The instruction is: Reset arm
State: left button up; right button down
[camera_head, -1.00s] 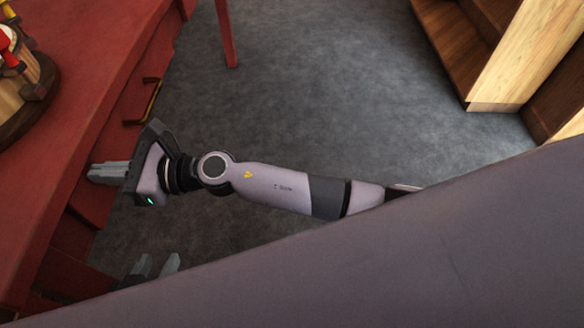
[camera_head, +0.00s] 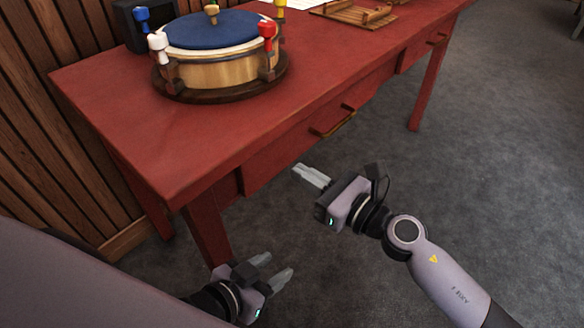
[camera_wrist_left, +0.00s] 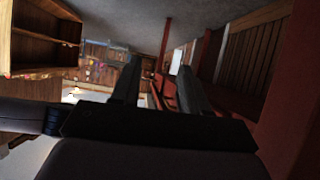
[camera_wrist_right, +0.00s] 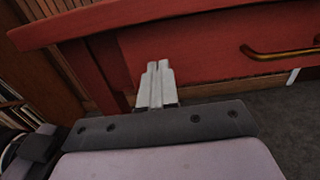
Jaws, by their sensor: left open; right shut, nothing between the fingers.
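My right gripper (camera_head: 312,176) is shut and empty in the head view, in front of the red table's drawer side and below the tabletop. Its closed fingers (camera_wrist_right: 158,82) also show in the right wrist view, with the red table front behind them. My left gripper (camera_head: 272,270) is open and empty, lower in the head view, near the table's front leg. Its spread fingers (camera_wrist_left: 155,85) show in the left wrist view, with nothing between them. Both grippers are over the grey floor, apart from each other.
The red table (camera_head: 110,125) has drawers with brass handles (camera_head: 333,122). A round wooden drum-like fixture with a blue top (camera_head: 212,36) and coloured clamps stands on it. A wooden tray (camera_head: 352,12) lies further back. Grey floor (camera_head: 480,150) is clear at the right.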

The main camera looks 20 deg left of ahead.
pick_arm(q)
jog(key=shift+s+a+f, duration=0.1)
jog(key=shift+a+f, duration=0.5)
jog(key=shift+a, duration=0.05)
pick_arm(e)
jog(key=v, duration=0.7)
pick_arm(q)
jog(key=shift+r, duration=0.1)
